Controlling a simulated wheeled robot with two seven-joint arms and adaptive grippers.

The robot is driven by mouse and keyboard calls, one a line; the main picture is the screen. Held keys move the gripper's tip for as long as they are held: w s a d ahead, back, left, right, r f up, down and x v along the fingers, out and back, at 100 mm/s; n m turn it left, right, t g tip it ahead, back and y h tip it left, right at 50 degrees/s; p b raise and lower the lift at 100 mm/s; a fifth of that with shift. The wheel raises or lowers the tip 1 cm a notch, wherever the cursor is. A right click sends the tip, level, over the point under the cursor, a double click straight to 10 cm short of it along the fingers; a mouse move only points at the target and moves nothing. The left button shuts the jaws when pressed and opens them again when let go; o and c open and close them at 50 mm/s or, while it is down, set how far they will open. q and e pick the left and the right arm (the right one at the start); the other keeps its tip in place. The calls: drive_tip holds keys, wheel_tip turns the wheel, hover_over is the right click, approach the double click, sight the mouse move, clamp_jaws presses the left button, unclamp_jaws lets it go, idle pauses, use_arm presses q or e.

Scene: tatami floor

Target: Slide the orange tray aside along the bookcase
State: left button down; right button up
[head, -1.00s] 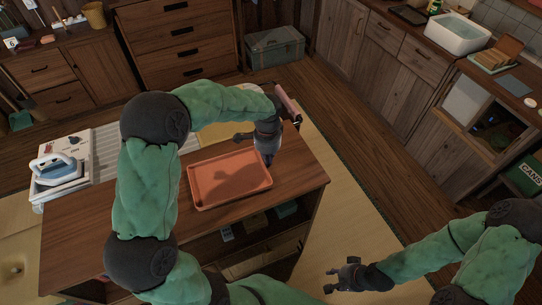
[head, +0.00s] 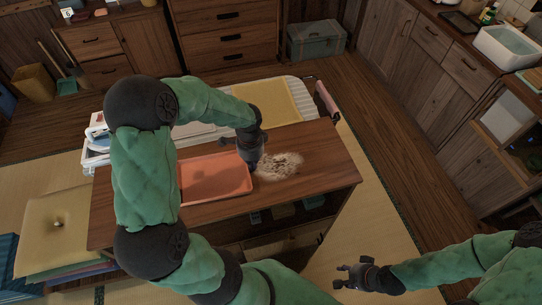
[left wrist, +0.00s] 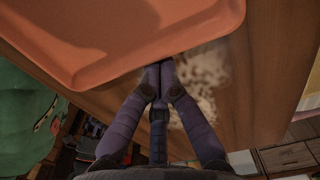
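The orange tray (head: 213,177) lies flat on the brown wooden top of the low bookcase (head: 325,160), left of its middle. My arm hides its left end. A pale, speckled patch (head: 279,166) shows on the bare wood just right of the tray. My left gripper (head: 250,163) is at the tray's right edge. In the left wrist view its fingertips (left wrist: 159,70) are together against or very near the rim of the tray (left wrist: 130,45); contact is hard to tell. My right gripper (head: 350,280) is empty and open, in front of the bookcase on the right.
Items sit in the bookcase's open shelves below the top. A white slatted surface with a yellow mat (head: 275,100) lies behind it. Floor is clear to the right, before the wooden cabinets (head: 400,90).

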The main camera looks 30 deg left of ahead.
sight(242, 170)
use_arm(q)
drive_tip(key=s+a+p, duration=0.1)
drive_tip(key=s+a, duration=0.1)
drive_tip(key=s, duration=0.1)
drive_tip(key=s+a+p, duration=0.1)
drive_tip(key=s+a, duration=0.2)
drive_tip(key=shift+s+a, duration=0.1)
drive_tip(key=shift+a, duration=0.1)
use_arm(e)
wheel_tip(242, 170, up, 2)
drive_tip(key=shift+r, duration=0.15)
use_arm(q)
drive_tip(key=w+d, duration=0.2)
drive_tip(key=w, duration=0.1)
drive_tip(key=shift+w+d+r, duration=0.1)
drive_tip(key=shift+w+d, duration=0.05)
drive_tip(key=shift+d, duration=0.25)
wheel_tip(242, 170, up, 10)
drive_tip(key=p, duration=0.2)
drive_tip(key=shift+p, duration=0.3)
use_arm(e)
drive_tip(key=v, duration=0.3)
drive_tip(key=shift+w+d, duration=0.2)
drive_tip(key=shift+w, duration=0.05)
